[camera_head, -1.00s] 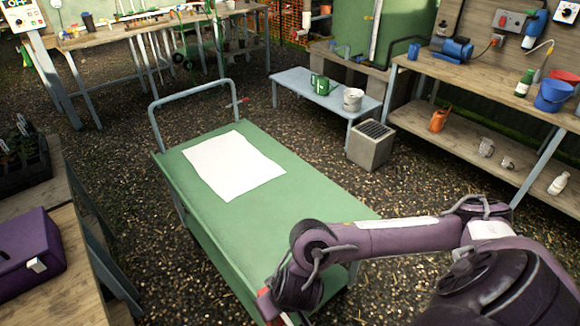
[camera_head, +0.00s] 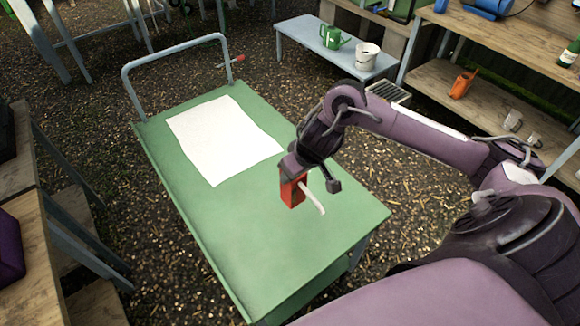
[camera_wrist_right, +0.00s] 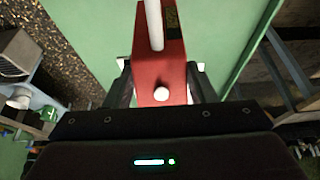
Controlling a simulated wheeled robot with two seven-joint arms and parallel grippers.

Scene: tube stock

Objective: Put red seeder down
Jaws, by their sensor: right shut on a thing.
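The red seeder (camera_head: 292,191) is a red box with a white tube, held in my right gripper (camera_head: 300,172) over the green cart top. In the right wrist view the red seeder (camera_wrist_right: 161,70) sits between the two dark fingers of my right gripper (camera_wrist_right: 160,82), with its white tube pointing up the picture. The gripper is shut on it. I cannot tell exactly how far its lower end is from the cart top. A white sheet (camera_head: 222,138) lies on the green cart (camera_head: 215,225), to the left of the seeder. My left gripper is not in view.
The cart has a grey handle rail (camera_head: 175,58) at its far end. The cart top around the sheet is clear. A low bench (camera_head: 310,45) beyond holds a green watering can (camera_head: 334,37) and a white bucket (camera_head: 366,56). Wooden benches flank both sides.

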